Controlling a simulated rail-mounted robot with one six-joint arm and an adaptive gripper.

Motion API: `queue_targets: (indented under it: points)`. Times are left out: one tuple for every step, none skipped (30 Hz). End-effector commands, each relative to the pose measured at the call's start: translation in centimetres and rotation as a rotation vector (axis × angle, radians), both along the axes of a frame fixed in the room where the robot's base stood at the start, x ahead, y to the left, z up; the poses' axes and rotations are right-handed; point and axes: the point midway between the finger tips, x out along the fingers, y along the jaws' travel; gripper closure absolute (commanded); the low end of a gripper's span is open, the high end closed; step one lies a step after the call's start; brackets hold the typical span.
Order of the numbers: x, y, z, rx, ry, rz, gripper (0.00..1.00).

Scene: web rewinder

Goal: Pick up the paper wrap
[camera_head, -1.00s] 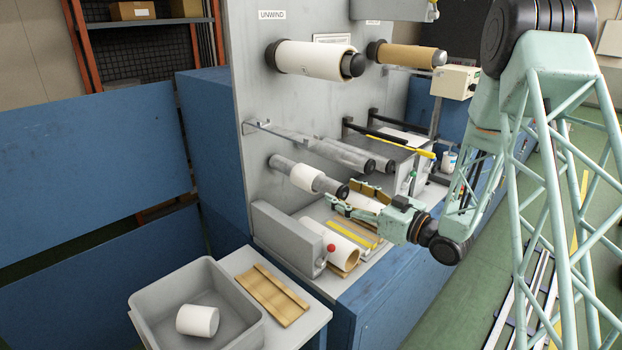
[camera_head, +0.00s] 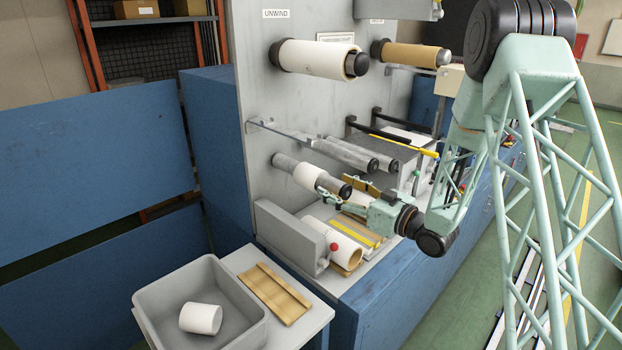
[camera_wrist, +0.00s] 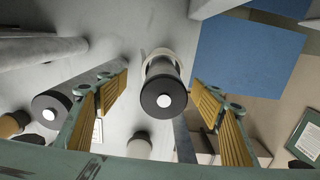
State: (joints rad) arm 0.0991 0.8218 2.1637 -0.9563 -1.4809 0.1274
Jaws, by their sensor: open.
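A short white paper wrap (camera_head: 308,176) sits around a grey shaft (camera_head: 285,163) with a dark end cap on the machine's front panel. In the wrist view the wrap (camera_wrist: 156,53) shows as a pale ring behind the black shaft end (camera_wrist: 163,97). My gripper (camera_head: 338,194) is open and empty at the outer end of that shaft. Its tan-padded fingers (camera_wrist: 158,85) stand on either side of the shaft end in the wrist view, apart from it. The wrap appears deeper along the shaft than the fingertips. Most of the wrap is hidden behind the shaft end in the wrist view.
A grey bin (camera_head: 152,296) at the front left holds a white roll (camera_head: 200,318). A wooden cradle (camera_head: 275,292) lies beside it. Below the shaft are a lying roll (camera_head: 345,250) and a grey block (camera_head: 290,237). Two bare rollers (camera_head: 350,155) sit above right.

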Motion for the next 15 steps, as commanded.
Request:
queue_targets:
  points:
    - [0.4, 0.6, 0.0, 0.0, 0.0, 0.002, 0.4]
    - [0.6, 0.9, 0.0, 0.0, 0.0, 0.003, 0.4]
    - [0.9, 1.3, 0.0, -0.001, -0.001, 0.003, 0.4]
    - [1.2, 1.6, 0.0, -0.001, -0.001, 0.003, 0.4]
    - [1.4, 1.8, 0.0, -0.001, -0.001, 0.002, 0.4]
    - [1.7, 2.1, 0.0, -0.001, -0.001, 0.001, 0.4]
    - [1.9, 2.3, 0.0, -0.001, -0.001, 0.001, 0.4]
    - [2.1, 2.5, 0.0, -0.001, -0.001, 0.001, 0.4]
    - [2.2, 2.7, 0.0, -0.001, -0.001, 0.002, 0.4]
    - [2.4, 2.9, 0.0, -0.001, -0.001, 0.002, 0.4]
    - [2.5, 3.0, 0.0, -0.001, -0.001, 0.002, 0.4]
    - [2.6, 3.1, 0.0, 0.0, 0.0, 0.001, 0.4]
    - [2.6, 3.2, 0.0, 0.0, 0.0, 0.001, 0.4]
    - [2.7, 3.2, 0.0, 0.0, 0.0, 0.001, 0.4]
    - [2.7, 3.2, 0.0, 0.0, 0.0, 0.001, 0.4]
